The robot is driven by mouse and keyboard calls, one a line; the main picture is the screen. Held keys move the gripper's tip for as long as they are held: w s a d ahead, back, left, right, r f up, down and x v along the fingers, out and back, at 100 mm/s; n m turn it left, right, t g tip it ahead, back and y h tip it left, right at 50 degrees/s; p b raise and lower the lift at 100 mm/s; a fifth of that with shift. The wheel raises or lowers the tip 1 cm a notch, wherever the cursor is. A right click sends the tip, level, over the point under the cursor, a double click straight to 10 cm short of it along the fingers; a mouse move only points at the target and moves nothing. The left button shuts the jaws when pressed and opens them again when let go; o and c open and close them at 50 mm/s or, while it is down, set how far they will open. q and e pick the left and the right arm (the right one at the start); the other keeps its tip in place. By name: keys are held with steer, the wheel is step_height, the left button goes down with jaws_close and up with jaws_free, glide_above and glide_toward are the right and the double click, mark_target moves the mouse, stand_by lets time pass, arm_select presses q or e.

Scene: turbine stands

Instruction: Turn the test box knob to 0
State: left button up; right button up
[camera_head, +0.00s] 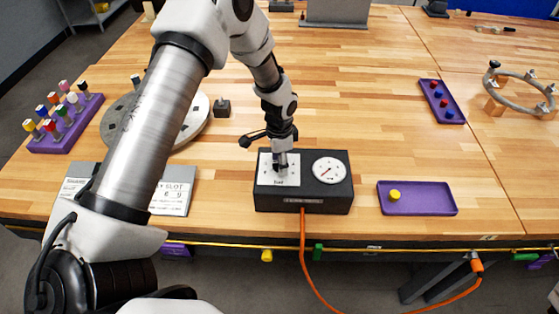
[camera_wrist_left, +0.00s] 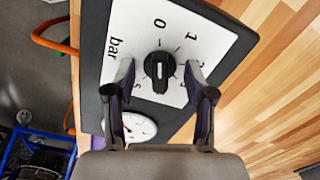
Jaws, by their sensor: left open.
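The test box (camera_head: 303,203) is a black box near the front edge of the table, with a white dial plate on its left and a round gauge (camera_head: 329,170) on its right. In the left wrist view the round black knob (camera_wrist_left: 158,66) has a white mark and sits on the white plate with "0", "1" and "bar" printed around it. My left gripper (camera_head: 281,160) is over the plate and hides the knob in the head view. In the left wrist view its open fingers (camera_wrist_left: 160,72) stand on either side of the knob, with gaps visible. My right gripper is out of view.
An orange cable (camera_head: 303,240) runs from the box's front over the table edge. A purple tray (camera_head: 430,205) with a yellow piece is right of the box. Grey plates with printed labels (camera_head: 175,195) lie to the left. Bare table lies behind the box.

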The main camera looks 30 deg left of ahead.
arm_select(q)
steer(key=shift+r+p, duration=0.35)
steer(key=shift+r, duration=2.2)
